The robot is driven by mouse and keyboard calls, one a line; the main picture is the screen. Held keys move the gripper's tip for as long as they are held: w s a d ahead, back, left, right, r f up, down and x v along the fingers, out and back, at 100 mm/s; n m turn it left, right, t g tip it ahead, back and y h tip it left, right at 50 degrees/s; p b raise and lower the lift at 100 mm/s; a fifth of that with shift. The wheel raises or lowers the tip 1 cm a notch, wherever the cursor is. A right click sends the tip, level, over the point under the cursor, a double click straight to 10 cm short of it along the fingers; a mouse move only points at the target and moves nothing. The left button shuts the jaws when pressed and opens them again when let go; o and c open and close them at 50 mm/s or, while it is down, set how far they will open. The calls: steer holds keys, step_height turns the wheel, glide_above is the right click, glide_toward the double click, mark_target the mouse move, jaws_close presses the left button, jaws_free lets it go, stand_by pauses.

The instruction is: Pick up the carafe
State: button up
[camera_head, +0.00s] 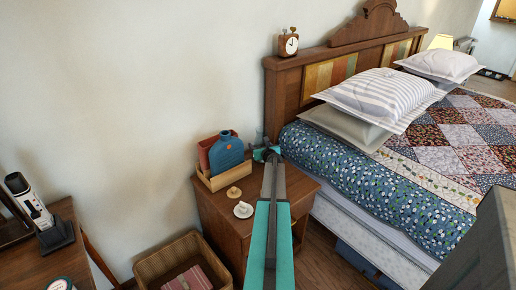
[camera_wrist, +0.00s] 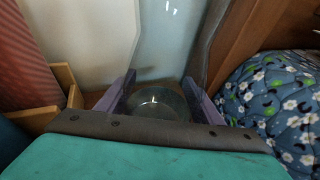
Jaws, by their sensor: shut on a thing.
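The clear glass carafe (camera_wrist: 158,103) is between the two fingers of my gripper (camera_wrist: 163,92) in the wrist view. Its rounded glass is see-through, so its full outline is hard to tell. In the head view, my gripper (camera_head: 266,152) is over the back right corner of the wooden nightstand (camera_head: 228,215), beside the bed. My gripper is shut on the carafe. In the head view only a faint piece of the glass (camera_head: 259,137) shows behind the gripper, and my arm hides the rest. I cannot tell whether the carafe touches the nightstand.
A wooden box (camera_head: 222,178) with a blue bottle-shaped thing (camera_head: 226,152) stands left of my gripper. The bed's floral cover (camera_head: 350,165) is close on the right, the headboard (camera_head: 285,95) behind.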

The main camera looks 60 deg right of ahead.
mark_target(260, 130)
steer(key=shift+r+p, duration=0.9)
steer(key=shift+r, duration=3.85)
steer(key=shift+r, duration=0.1)
